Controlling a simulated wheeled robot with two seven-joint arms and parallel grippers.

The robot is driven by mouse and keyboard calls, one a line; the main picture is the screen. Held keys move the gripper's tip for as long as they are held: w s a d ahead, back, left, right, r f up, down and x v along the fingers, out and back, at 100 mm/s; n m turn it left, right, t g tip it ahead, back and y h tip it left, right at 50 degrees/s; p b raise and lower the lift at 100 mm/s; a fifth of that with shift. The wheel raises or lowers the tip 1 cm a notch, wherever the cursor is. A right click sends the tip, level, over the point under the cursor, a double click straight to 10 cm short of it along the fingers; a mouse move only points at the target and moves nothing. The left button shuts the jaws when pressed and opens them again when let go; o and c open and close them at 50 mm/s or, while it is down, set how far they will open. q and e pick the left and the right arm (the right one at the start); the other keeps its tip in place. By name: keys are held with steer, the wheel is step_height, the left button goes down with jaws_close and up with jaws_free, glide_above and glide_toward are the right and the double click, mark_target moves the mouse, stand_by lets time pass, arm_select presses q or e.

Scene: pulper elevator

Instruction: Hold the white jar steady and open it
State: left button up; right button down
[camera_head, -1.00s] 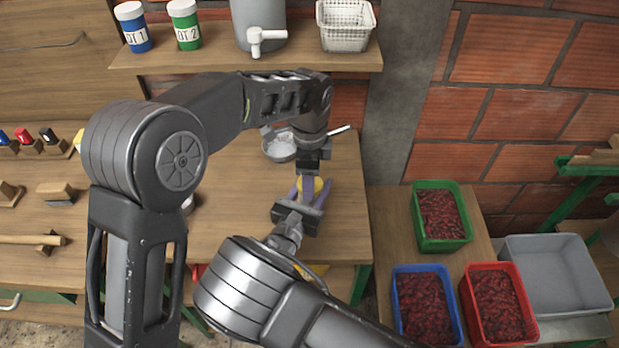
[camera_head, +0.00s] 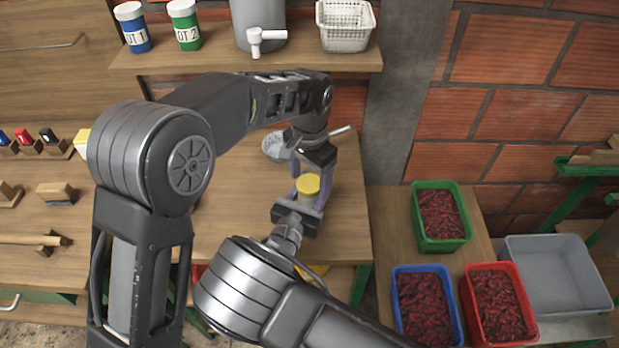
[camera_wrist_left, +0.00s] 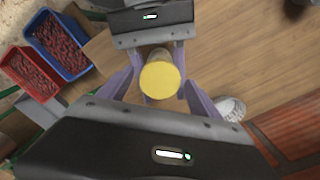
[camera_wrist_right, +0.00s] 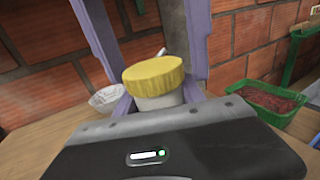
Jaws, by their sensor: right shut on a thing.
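The white jar (camera_head: 307,199) stands upright over the wooden bench with its yellow lid (camera_head: 308,184) on. My right gripper (camera_head: 306,197) is shut on the jar's body from the near side. The jar's pale body (camera_wrist_right: 158,102) shows between its fingers in the right wrist view. My left gripper (camera_head: 308,170) is above the jar, pointing down. In the left wrist view its purple fingers stand open on either side of the lid (camera_wrist_left: 160,80), with gaps. The jar's base is hidden by the right gripper.
A grey bowl (camera_head: 276,146) of white material sits behind the jar. A shelf (camera_head: 215,62) above holds labelled jars, a grey container with a tap (camera_head: 258,25) and a white basket (camera_head: 346,30). Crates of red fruit (camera_head: 441,240) stand to the right. The bench (camera_head: 235,215) left of the jar is clear.

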arm_select(q)
steer(key=shift+r, duration=0.1)
steer(key=shift+r, duration=2.15)
